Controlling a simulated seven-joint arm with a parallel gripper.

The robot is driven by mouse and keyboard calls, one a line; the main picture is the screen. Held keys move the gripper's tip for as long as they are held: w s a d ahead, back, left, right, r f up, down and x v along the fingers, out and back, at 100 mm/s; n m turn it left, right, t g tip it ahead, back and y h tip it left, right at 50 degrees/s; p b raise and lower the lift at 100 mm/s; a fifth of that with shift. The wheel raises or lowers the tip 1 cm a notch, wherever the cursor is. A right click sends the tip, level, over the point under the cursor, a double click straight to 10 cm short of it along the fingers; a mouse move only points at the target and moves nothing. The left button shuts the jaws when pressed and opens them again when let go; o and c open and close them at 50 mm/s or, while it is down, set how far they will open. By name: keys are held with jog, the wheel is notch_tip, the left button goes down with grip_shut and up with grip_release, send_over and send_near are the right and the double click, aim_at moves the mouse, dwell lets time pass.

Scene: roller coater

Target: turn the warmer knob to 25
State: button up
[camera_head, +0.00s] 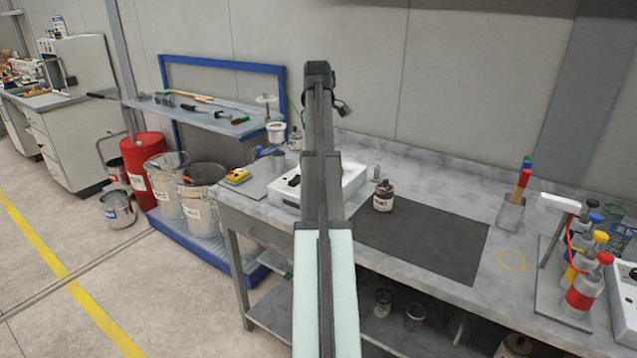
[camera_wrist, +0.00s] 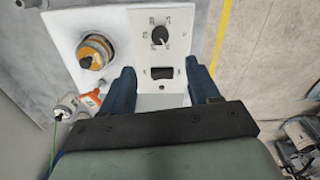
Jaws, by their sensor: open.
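The warmer (camera_head: 353,178) is a white box on the bench, partly hidden behind my arm in the head view. In the wrist view its white front panel (camera_wrist: 143,57) carries a round black knob (camera_wrist: 160,36) with a pale pointer mark and small marks around it. The knob's setting is too small to read. A dark rectangular switch (camera_wrist: 162,73) sits below the knob in the picture. My gripper (camera_wrist: 163,78) is open, its two dark blue fingers apart on either side of the switch. The knob is beyond the fingertips, not between them.
A round container with an orange band (camera_wrist: 95,51) stands on the warmer's top. Beside the warmer are a brown jar (camera_head: 383,197) and a dark mat (camera_head: 425,240). A yellow device (camera_head: 238,176) lies left of it. Bottles (camera_head: 585,285) stand at the bench's right.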

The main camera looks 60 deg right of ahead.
jog(key=f, duration=1.3)
jog(key=shift+d+f, duration=0.1)
jog(key=shift+d, duration=0.1)
jog(key=shift+c, duration=0.4)
jog(key=c, duration=1)
jog(key=shift+o, duration=0.2)
